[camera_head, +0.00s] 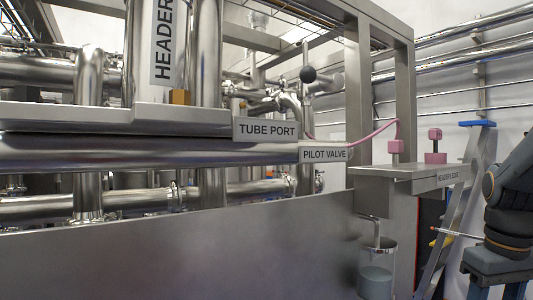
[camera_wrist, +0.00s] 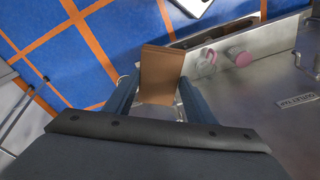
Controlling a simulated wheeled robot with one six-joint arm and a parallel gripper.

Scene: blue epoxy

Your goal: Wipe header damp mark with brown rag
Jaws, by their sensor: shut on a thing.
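In the wrist view, my gripper (camera_wrist: 158,92) is shut on the brown rag (camera_wrist: 163,66), a flat brown piece standing out between its two fingers. The rag is held in the air, with blue floor behind it and a metal surface to its right. In the head view, part of my arm (camera_head: 510,205) shows at the right edge; the rag cannot be made out clearly there. The header (camera_head: 165,40) is a steel upright pipe with a HEADER label at the upper left of the head view. I cannot make out a damp mark on it.
A steel ledge (camera_head: 410,178) labelled HEADER LEDGE carries pink fittings (camera_head: 434,147), one with a pink hose. A cup (camera_head: 376,278) hangs below it. TUBE PORT (camera_head: 267,129) and PILOT VALVE (camera_head: 325,154) signs stick out. A blue-topped stepladder (camera_head: 477,124) stands at right.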

